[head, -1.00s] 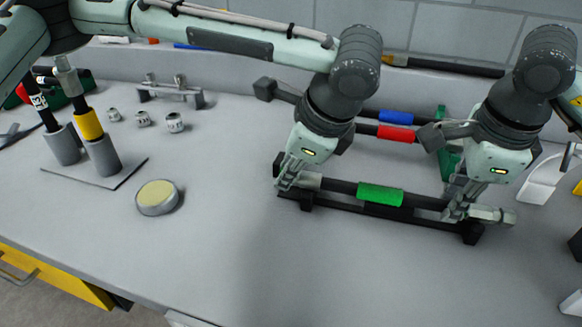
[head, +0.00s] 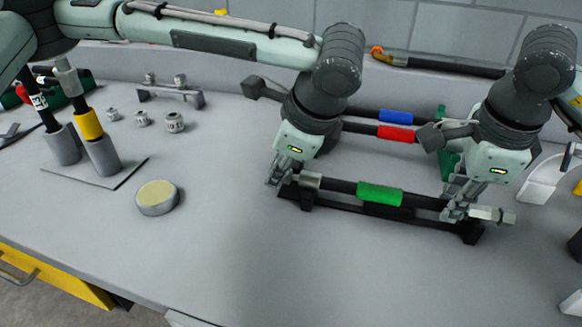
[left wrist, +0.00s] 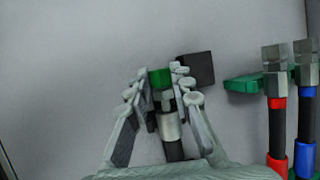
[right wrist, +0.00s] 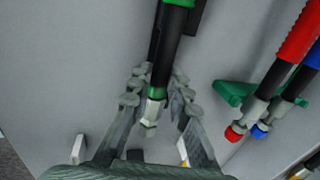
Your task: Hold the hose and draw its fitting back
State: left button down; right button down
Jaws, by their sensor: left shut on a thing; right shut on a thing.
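The green-banded hose (head: 337,186) lies along a low black rack (head: 400,222). A metal collar (head: 309,180) at its left end is uncovered; this collar also shows in the left wrist view (left wrist: 170,125). My left gripper (head: 276,176) is shut just left of the collar, around the fitting with a green part (left wrist: 160,78). How far the fitting sits from the hose is hard to tell. My right gripper (head: 456,207) is shut around the hose's right end. Its metal hex end (right wrist: 151,112) with a green ring sticks out past the fingers.
Hoses with a red band (head: 397,132) and a blue band (head: 396,117) lie behind. A round tin (head: 157,198) and a stand (head: 120,178) holding two upright tools are at left. The front of the bench is clear.

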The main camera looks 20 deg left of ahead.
pick_arm(q)
jog(key=shift+a, duration=0.5)
pick_arm(e)
jog(key=shift+d, duration=0.15)
pick_arm(q)
jog(key=c, duration=1.3)
grip_release()
jog(key=shift+o, duration=0.2)
jog(key=shift+d, duration=0.1)
jog(key=v, duration=1.2)
pick_arm(e)
jog(key=c, duration=1.3)
grip_release()
jog(key=shift+c, duration=0.2)
